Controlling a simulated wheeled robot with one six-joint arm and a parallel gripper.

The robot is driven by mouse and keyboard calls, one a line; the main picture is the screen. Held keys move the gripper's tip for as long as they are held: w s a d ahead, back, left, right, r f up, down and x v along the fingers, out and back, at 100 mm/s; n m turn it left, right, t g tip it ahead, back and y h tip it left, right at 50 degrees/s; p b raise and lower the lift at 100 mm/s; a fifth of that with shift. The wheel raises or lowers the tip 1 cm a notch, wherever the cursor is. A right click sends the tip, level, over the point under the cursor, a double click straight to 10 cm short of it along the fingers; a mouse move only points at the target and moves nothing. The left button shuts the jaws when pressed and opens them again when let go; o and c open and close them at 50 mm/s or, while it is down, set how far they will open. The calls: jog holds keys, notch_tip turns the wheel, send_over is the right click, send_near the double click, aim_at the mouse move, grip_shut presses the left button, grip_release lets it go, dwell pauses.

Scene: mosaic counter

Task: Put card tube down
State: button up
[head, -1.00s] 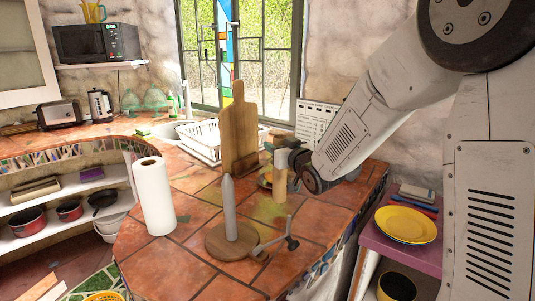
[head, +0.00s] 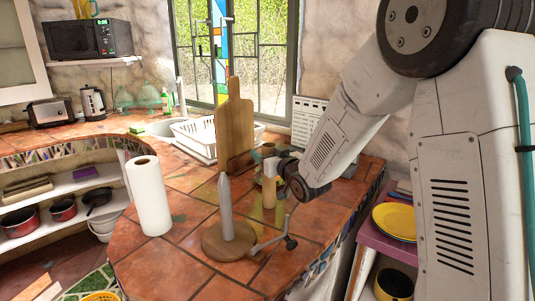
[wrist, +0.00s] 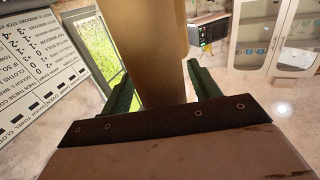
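The card tube (head: 269,191) is a plain tan cylinder, upright over the tiled counter to the right of the wooden board. My gripper (head: 268,167) is around it, reaching in from the right. In the wrist view the tube (wrist: 157,50) stands between the two green fingers of my gripper (wrist: 163,88), which appear closed against its sides. In the head view the tube's lower end is close to the counter top (head: 190,264); I cannot tell whether it touches.
A grey spike on a round wooden base (head: 222,243) with a metal arm stands in front of the tube. A paper towel roll (head: 149,196) stands left, a wooden board (head: 235,130) and white dish rack (head: 190,143) behind. Yellow plates (head: 395,221) sit on the right shelf.

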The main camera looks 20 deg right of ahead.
jog(key=shift+r, duration=0.1)
jog(key=shift+s+d, duration=0.15)
jog(key=shift+s, duration=0.2)
jog(key=v, duration=1.1)
